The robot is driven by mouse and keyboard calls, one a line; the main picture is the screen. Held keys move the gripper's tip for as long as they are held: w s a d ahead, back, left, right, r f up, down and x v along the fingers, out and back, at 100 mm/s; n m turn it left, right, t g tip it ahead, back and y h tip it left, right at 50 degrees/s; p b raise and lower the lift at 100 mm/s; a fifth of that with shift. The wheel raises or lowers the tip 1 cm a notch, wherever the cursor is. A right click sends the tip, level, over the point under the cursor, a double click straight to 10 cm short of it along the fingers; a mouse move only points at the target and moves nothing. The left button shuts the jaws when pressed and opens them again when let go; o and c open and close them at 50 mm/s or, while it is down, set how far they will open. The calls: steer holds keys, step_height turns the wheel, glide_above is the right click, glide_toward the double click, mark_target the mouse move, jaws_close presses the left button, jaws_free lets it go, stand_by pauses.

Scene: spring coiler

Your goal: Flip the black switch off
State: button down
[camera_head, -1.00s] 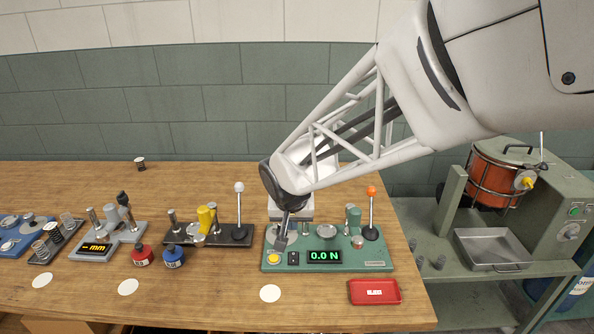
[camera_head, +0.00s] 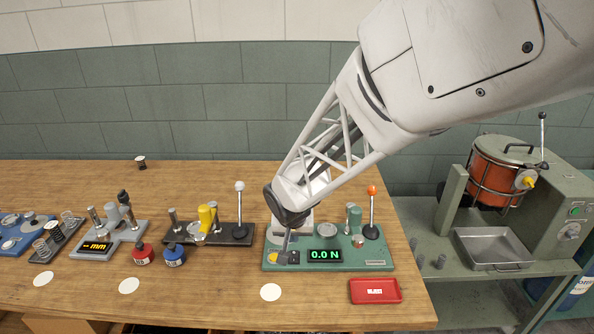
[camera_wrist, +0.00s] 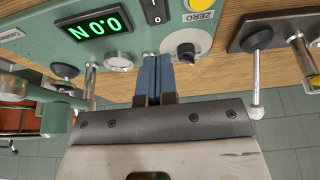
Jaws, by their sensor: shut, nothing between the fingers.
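The black switch (camera_wrist: 155,12) is a small rocker with white marks, at the top edge of the wrist view. It sits between the green-lit display (camera_wrist: 95,25) and the yellow ZERO button (camera_wrist: 198,4) on the green tester (camera_head: 375,258). In the head view the switch (camera_head: 294,257) is partly hidden beside my fingers. My gripper (camera_wrist: 151,56) is shut and empty, with blue fingers close together. Its tips point toward the switch and look close to it. I cannot tell whether they touch. In the head view my gripper (camera_head: 284,254) is over the tester's front left corner.
The display reads 0.0 N. A lever with an orange knob (camera_head: 372,190) stands at the tester's right. A black-based tester with a white-knobbed lever (camera_head: 240,187) stands left. A red tray (camera_head: 376,291) lies in front, and a white disc (camera_head: 270,292) marks the table.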

mark_target(294, 252)
steer(key=shift+s+x, duration=0.2)
steer(key=shift+x, duration=1.4)
steer(key=shift+s+x, duration=0.2)
steer(key=shift+x, duration=1.4)
steer(key=shift+f, duration=0.1)
